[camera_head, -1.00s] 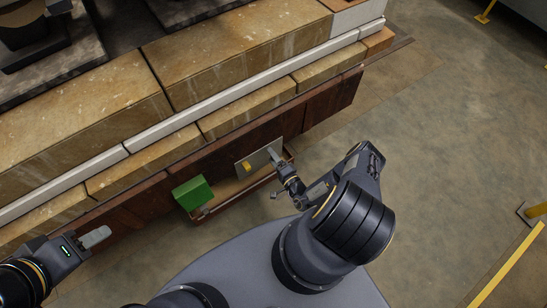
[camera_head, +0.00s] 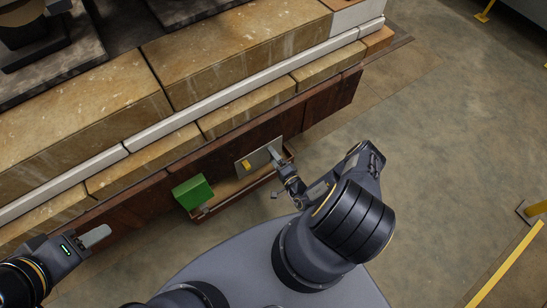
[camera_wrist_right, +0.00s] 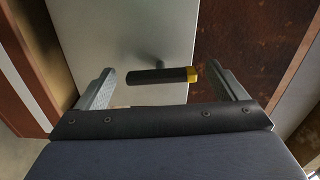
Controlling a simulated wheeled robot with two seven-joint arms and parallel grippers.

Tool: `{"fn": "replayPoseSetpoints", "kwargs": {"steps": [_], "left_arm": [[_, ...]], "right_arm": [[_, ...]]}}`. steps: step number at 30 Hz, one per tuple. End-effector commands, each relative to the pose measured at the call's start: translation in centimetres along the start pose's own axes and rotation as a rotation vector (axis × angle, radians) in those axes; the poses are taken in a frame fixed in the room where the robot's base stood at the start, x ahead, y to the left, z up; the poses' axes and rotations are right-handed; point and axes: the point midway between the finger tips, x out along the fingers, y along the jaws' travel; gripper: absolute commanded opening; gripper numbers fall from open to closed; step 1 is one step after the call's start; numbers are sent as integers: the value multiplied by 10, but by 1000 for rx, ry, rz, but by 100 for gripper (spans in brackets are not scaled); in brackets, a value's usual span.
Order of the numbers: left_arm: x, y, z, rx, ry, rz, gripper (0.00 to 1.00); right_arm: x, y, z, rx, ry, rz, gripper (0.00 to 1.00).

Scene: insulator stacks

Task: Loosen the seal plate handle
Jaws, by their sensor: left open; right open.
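The seal plate (camera_head: 254,160) is a light grey plate standing against the dark reddish-brown side of the long stack. It also shows in the right wrist view (camera_wrist_right: 120,40). Its handle (camera_wrist_right: 155,75) is a dark bar with a yellow end, lying roughly level across the wrist view; the yellow part (camera_head: 246,165) shows in the head view. My right gripper (camera_wrist_right: 168,92) is open, with one finger on each side of the handle and both apart from it. In the head view the right gripper (camera_head: 274,157) is at the plate's right side. My left gripper (camera_head: 97,236) is open and empty at lower left.
A green block (camera_head: 193,192) sits at the left end of a shallow brown tray (camera_head: 240,193) under the plate. Tan stone blocks (camera_head: 235,55) rise behind. The concrete floor (camera_head: 440,130) at the right is clear, with a yellow rail (camera_head: 508,268) at lower right.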

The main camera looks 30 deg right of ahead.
Motion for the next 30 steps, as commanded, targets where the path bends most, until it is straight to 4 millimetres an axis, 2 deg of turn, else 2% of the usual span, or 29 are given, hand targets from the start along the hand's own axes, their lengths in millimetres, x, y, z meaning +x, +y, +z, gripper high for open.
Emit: {"fn": "replayPoseSetpoints", "kwargs": {"steps": [9, 13, 18, 30], "left_arm": [[-10, 4, -5, 0, 0, 0, 44], [-11, 5, -6, 0, 0, 0, 44], [-11, 5, -6, 0, 0, 0, 44], [-11, 5, -6, 0, 0, 0, 44]], "right_arm": [[-52, -1, 0, 2, 3, 3, 91], [-67, 0, 0, 2, 3, 2, 91], [-75, 0, 0, 1, 0, 1, 91], [-75, 0, 0, 1, 0, 1, 91]]}}
